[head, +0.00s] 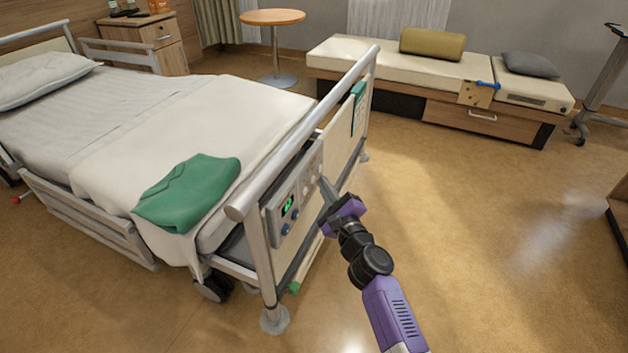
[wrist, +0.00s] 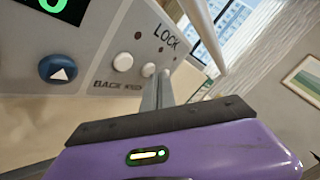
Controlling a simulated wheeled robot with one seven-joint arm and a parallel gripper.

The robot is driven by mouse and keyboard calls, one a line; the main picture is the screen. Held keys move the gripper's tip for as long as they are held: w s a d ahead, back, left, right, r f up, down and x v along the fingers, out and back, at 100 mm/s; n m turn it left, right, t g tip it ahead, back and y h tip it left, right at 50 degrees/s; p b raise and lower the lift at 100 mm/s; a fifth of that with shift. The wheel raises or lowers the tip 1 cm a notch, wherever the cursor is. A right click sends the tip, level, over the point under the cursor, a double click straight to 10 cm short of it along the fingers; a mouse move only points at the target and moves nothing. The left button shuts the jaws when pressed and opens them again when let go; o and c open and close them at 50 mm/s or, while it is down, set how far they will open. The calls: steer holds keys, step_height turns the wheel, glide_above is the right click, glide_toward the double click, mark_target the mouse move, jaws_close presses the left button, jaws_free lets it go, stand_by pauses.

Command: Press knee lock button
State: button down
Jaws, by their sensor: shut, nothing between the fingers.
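The bed's control panel (head: 290,205) is on the footboard. In the wrist view it carries the word LOCK and a lower label reading BACK and a partly covered KNEE. A round white button (wrist: 123,61) sits above BACK. A second pale button (wrist: 149,69), to its right above the KNEE lettering, is partly behind my fingers. My gripper (head: 325,187) is shut and empty, its fingers pointing at the panel's right part. In the wrist view the fingertips (wrist: 163,74) are right beside the second button; I cannot tell whether they touch it.
A blue arrow button (wrist: 58,70) and a green display (wrist: 52,8) are left on the panel. The bed rail (head: 310,125) runs above it. A green cloth (head: 188,192) lies on the bed.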

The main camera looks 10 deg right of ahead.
steer(key=shift+w+a, duration=0.25)
steer(key=shift+a, duration=0.1)
stand_by(0.7)
steer(key=shift+d, duration=0.1)
steer(key=shift+s+d, duration=0.5)
steer(key=shift+d, duration=0.05)
steer(key=shift+s+d+p, duration=0.5)
steer(key=shift+s+d, duration=0.25)
steer(key=shift+d, duration=0.3)
steer(key=shift+s+d+p, duration=0.5)
steer(key=shift+s+d, duration=0.25)
steer(key=shift+d, duration=0.25)
steer(key=s+d+r+p, duration=0.2)
steer(key=s+d+p, duration=0.1)
steer(key=d, duration=0.3)
steer(key=shift+s+d+p, duration=0.25)
steer(key=shift+s+p, duration=0.1)
steer(key=shift+s, duration=0.5)
